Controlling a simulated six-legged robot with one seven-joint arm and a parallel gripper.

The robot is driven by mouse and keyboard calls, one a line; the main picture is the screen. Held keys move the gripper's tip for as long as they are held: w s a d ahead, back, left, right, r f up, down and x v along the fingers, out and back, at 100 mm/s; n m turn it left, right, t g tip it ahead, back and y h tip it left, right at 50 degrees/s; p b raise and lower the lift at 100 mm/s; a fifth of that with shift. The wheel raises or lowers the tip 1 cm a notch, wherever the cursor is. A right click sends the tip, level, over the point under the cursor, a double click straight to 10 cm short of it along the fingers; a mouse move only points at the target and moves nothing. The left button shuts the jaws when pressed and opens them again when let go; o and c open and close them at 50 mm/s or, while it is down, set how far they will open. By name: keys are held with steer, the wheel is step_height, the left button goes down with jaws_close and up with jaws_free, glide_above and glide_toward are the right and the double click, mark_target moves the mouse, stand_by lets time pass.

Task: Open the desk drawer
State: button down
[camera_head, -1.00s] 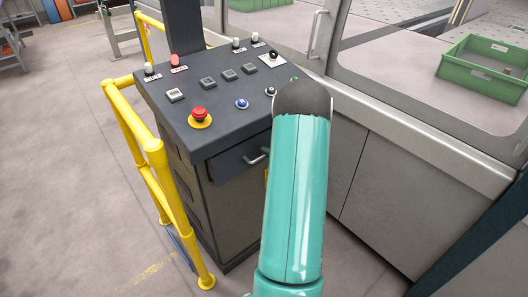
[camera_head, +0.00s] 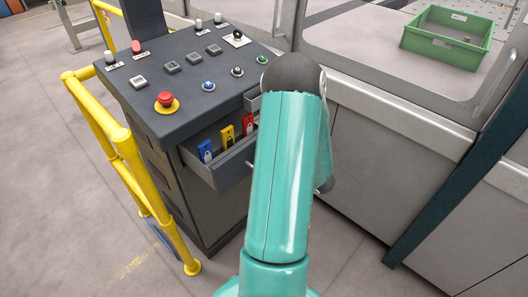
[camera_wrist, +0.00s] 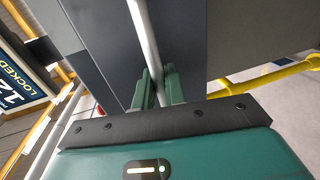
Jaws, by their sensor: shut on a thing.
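The desk drawer (camera_head: 232,172) is pulled out from the front of the dark grey control desk (camera_head: 165,75). Inside it stand a blue item (camera_head: 206,150), a yellow item (camera_head: 228,137) and a red item (camera_head: 248,124). My teal arm covers the drawer's right part. In the wrist view, my gripper (camera_wrist: 158,80) is shut on the drawer's pale bar handle (camera_wrist: 144,35), with a green finger on each side. In the head view my gripper is hidden behind my arm.
A yellow guard rail (camera_head: 120,150) runs close along the desk's left side. A red emergency button (camera_head: 165,100) and several other controls sit on the desk top. Grey machine panels (camera_head: 375,160) stand to the right, with a green crate (camera_head: 447,45) behind the window frame.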

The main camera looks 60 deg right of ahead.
steer(key=shift+s+a, duration=0.1)
steer(key=shift+s, duration=0.3)
steer(key=c, duration=1.5)
jaws_free()
steer(key=shift+c, duration=0.2)
steer(key=v, duration=1.3)
steer(key=shift+s, duration=0.4)
